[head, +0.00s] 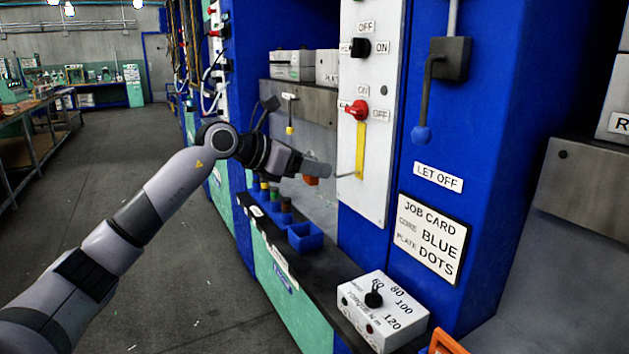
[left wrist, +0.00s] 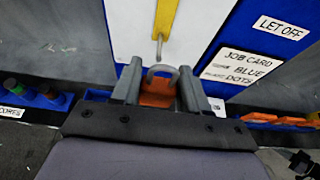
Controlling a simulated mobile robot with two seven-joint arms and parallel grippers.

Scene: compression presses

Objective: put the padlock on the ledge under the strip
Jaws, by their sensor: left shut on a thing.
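My left gripper (head: 318,171) is shut on an orange padlock (head: 311,181) in front of the white switch panel. In the left wrist view the padlock (left wrist: 158,90) sits between the fingers, its grey shackle pointing up the picture. The yellow strip (head: 360,150) hangs on the panel below a red knob (head: 358,110). Its lower end (left wrist: 160,35) shows just above the shackle in the left wrist view; I cannot tell whether they touch. The dark ledge (head: 330,262) runs below the panel, lower than the padlock. My right gripper is not in view.
A white dial box (head: 383,312) stands on the ledge at the near end. A blue bin (head: 305,237) and several coloured cores (head: 275,193) are farther along. A job card (head: 432,238) is on the blue post. Ledge between bin and dial box is clear.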

